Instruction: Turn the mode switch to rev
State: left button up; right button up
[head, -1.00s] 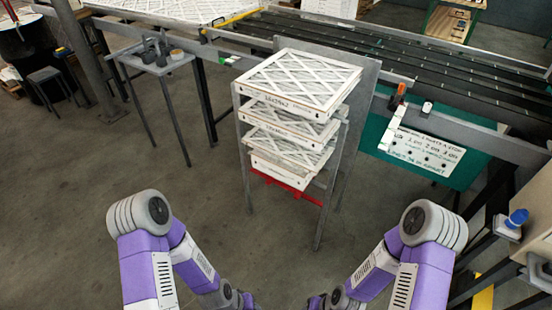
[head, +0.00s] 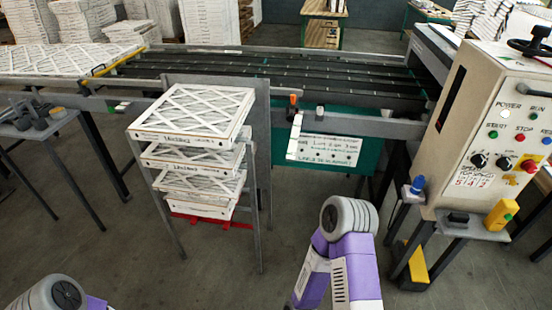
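The beige control box (head: 487,130) stands at the right in the head view. Its slanted front carries a row of lamps and buttons, with two black rotary knobs below, a left knob (head: 479,160) and a right knob (head: 503,163). Beside them is a red button on a yellow base (head: 528,166). The labels at the knobs are too small to read, so I cannot tell which is the mode switch or where it points. Both my arms show only by their purple and grey upper links at the bottom. Both grippers are out of the frame.
A rack of stacked white filters (head: 195,115) stands left of centre, before the dark roller conveyor (head: 270,75). The floor (head: 225,280) in front is clear.

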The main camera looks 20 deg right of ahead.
aim_at(505, 163)
jog(key=z, duration=2.45)
jog(key=i, duration=0.4)
jog(key=z, duration=0.2)
